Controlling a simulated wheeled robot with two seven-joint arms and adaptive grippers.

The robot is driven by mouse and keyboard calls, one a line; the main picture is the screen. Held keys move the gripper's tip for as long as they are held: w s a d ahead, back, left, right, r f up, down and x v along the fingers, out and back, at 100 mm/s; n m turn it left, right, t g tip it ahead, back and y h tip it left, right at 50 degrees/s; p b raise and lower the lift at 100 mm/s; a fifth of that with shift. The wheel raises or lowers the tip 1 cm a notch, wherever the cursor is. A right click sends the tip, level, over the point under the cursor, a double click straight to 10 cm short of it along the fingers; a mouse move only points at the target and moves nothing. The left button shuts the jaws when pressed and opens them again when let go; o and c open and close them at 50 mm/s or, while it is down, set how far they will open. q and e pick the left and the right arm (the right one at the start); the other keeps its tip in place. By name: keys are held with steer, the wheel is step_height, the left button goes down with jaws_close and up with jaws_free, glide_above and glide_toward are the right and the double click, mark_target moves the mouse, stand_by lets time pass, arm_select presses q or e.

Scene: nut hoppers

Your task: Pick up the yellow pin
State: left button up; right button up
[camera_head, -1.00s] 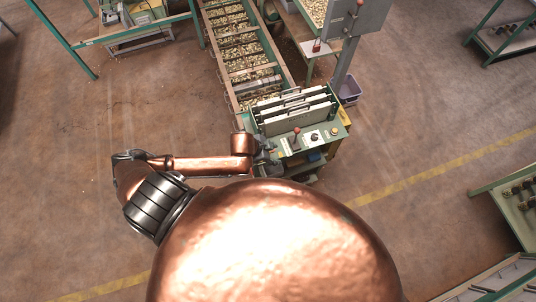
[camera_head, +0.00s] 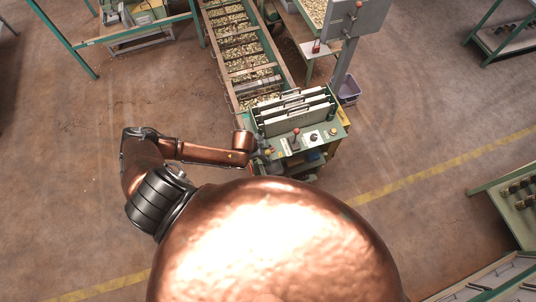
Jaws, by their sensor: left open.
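My left arm reaches in from the left, and its dark left gripper (camera_head: 262,156) is at the left side of the green machine's control box (camera_head: 300,143). The gripper is open. It is small in the head view, and its fingertips are partly lost against the dark side of the box. I cannot clearly make out the yellow pin; a tiny yellowish spot shows close to the gripper, but it is too small to name. My right gripper is not in view.
A conveyor (camera_head: 240,50) with compartments of nuts runs away from the machine. White plates (camera_head: 292,108) stand upright behind the panel, which has a red-topped lever (camera_head: 296,131). A purple bin (camera_head: 349,90) is at the right. The floor (camera_head: 130,90) left of the conveyor is clear.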

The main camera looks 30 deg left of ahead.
arm_select(q)
steer(key=shift+w+f, duration=0.1)
steer(key=shift+f, duration=0.1)
steer(key=shift+c, duration=0.7)
jaws_close()
